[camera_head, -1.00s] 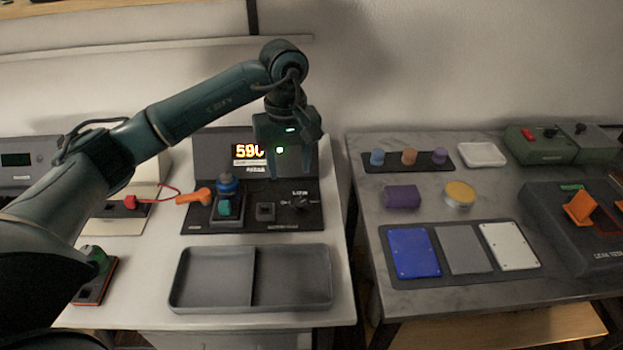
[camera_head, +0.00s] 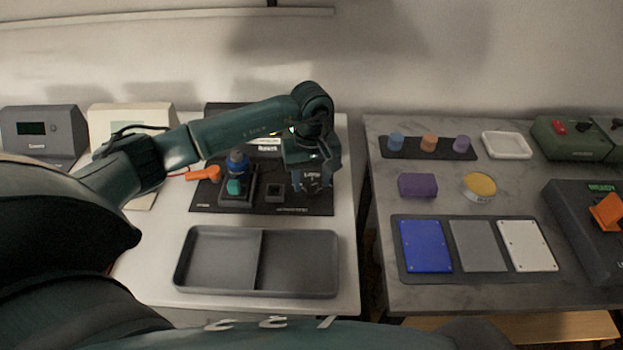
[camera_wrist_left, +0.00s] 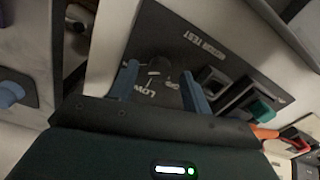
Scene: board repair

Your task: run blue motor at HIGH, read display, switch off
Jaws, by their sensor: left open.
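The dark motor test station (camera_head: 210,200) stands on the left table. The blue motor (camera_head: 237,163) sits upright in its holder, above a teal part (camera_head: 235,187); the teal part also shows in the wrist view (camera_wrist_left: 262,112). The black dial (camera_wrist_left: 160,66) has a LOW mark beside it; its exact setting is unclear. My left gripper (camera_head: 312,182) is open over the dial. In the wrist view its blue fingers (camera_wrist_left: 160,88) are on either side of the dial; contact cannot be told. My left arm hides nearly all of the station's display. My right gripper is not in view.
A grey two-part tray (camera_head: 262,232) lies in front of the station. An orange connector (camera_head: 203,173) is left of the motor. The right table (camera_head: 385,285) holds coloured plates, pegs and a purple block (camera_head: 417,185). A gap separates the tables.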

